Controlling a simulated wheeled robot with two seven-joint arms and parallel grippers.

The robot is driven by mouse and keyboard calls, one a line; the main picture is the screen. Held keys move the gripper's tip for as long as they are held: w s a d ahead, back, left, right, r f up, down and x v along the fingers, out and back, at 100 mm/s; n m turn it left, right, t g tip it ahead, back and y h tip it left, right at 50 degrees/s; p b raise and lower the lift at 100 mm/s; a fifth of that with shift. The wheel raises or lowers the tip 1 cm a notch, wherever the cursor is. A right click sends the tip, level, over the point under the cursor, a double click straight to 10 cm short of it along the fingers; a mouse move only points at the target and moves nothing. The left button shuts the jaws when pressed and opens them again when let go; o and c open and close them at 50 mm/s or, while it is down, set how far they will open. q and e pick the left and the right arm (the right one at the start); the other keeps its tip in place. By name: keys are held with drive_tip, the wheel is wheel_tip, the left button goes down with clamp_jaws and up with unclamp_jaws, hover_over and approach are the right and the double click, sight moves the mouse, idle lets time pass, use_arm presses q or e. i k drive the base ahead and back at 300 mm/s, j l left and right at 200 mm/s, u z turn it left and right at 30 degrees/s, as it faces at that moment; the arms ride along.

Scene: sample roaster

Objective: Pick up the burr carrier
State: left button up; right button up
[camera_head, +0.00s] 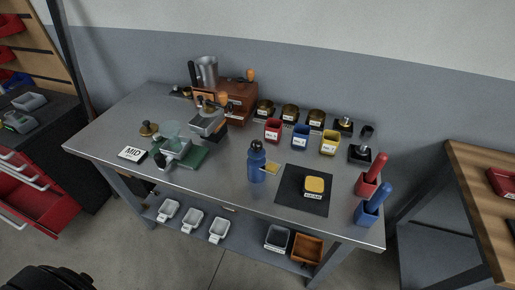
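A small brass piece with a knob-like top (148,129), which looks like the burr carrier, stands on the left part of the grey metal table (225,185). It is too small to make out in detail. Just right of it a grinder with a clear greenish hopper (171,132) and a grey body (180,146) sits on a green mat (194,158). A white card reading "MID" (132,153) lies in front of the brass piece. Neither of my grippers is in view.
Behind the grinder stand a brown roaster (238,100) and a metal cylinder (207,72). A blue bottle (256,163) stands mid-table, left of a black mat (291,191). The front-left edge is clear.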

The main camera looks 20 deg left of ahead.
sight(258, 165)
drive_tip(key=k+j+z, duration=0.1)
drive_tip(key=j, duration=0.55)
drive_tip(key=k+j, duration=0.15)
drive_tip(key=j, duration=0.25)
drive_tip(key=k+j, duration=0.15)
drive_tip(key=j, duration=0.25)
